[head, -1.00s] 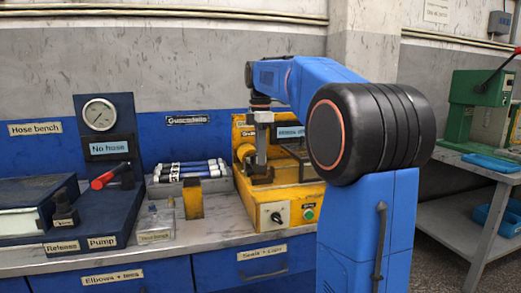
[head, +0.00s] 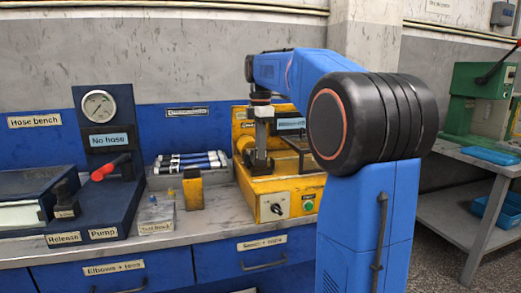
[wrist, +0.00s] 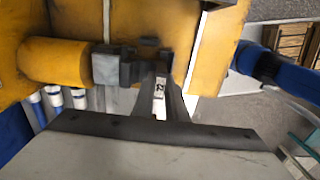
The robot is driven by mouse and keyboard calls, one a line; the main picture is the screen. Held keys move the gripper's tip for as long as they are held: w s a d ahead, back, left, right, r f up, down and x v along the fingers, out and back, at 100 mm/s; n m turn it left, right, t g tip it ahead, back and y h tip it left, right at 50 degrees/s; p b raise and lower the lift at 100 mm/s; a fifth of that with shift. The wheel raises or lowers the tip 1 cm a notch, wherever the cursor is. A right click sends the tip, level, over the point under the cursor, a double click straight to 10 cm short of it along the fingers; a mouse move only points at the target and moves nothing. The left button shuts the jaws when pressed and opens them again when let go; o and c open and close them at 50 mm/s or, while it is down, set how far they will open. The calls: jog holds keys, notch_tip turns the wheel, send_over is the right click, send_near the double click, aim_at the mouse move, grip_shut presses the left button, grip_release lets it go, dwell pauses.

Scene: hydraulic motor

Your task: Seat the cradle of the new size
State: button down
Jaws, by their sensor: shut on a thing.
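My gripper (wrist: 165,92) is shut on a small dark cradle (wrist: 146,66). A white tag on the dark piece (wrist: 159,88) between the fingers seems to read 22. In the head view my gripper (head: 261,150) points straight down over the yellow machine (head: 292,190), at its left part. In the wrist view the cradle is close beside a grey block at the end of a yellow cylinder (wrist: 55,62). I cannot tell whether the cradle touches its seat; my fingers and the cradle hide the contact.
Several hoses with white ends (head: 190,160) lie in a rack left of the machine. A green press (head: 480,100) stands right.

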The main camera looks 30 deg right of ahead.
jog(key=shift+f, duration=1.35)
dwell(0.5)
jog(key=c, duration=1.7)
grip_release()
jog(key=shift+r, duration=0.1)
notch_tip(320, 180, up, 17)
jog(key=shift+r, duration=0.1)
jog(key=s+a+f+m+t, duration=0.2)
jog(key=s+a+f+m, duration=0.5)
jog(key=s+a+f, duration=0.5)
jog(key=s+a+f+m+t, duration=0.1)
jog(key=s+f+m, duration=0.1)
jog(key=s+f, duration=0.4)
jog(key=s+a+f+m+t, duration=0.1)
jog(key=s+f+m, duration=0.2)
jog(key=s+f, duration=0.3)
jog(key=s+a+f+m, duration=0.1)
jog(key=s+f, duration=0.5)
jog(key=f, duration=0.7)
jog(key=shift+s+a+f+m+t, duration=0.2)
jog(key=shift+a+m+t, duration=0.2)
jog(key=shift+m, duration=0.5)
